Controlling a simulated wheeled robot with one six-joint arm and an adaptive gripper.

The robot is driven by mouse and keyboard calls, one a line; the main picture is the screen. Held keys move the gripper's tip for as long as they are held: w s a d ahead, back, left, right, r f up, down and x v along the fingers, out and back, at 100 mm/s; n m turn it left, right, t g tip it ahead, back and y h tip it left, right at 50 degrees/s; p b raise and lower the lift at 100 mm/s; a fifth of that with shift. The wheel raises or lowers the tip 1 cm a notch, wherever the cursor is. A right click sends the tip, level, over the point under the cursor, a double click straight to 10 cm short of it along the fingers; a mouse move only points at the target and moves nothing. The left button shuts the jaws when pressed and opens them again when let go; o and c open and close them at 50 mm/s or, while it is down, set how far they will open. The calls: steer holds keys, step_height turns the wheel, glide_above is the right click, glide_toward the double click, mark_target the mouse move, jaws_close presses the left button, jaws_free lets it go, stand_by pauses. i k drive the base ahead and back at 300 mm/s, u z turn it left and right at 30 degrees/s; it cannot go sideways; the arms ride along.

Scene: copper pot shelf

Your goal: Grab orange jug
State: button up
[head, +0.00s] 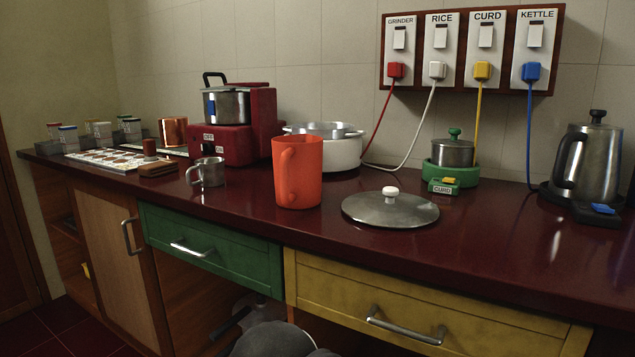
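The orange jug (297,172) stands upright on the dark red counter (480,260), near its front edge and left of a loose metal lid. Its handle faces toward me and slightly left, in the same orange. Nothing touches the jug from above. Rounded grey parts of my arm show at the bottom edge, below the counter. I cannot make out my gripper's fingers in the head view.
A steel mug (208,173) stands left of the jug, a white pot (335,150) behind it. The metal lid (390,208) lies to the right. A red grinder (235,140), a green-based curd pot (452,160) and a kettle (590,160) stand farther back. Counter front right is clear.

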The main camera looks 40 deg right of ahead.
mark_target(298, 159)
steer(key=z, duration=5.05)
steer(key=k, duration=2.45)
steer(key=u, duration=0.5)
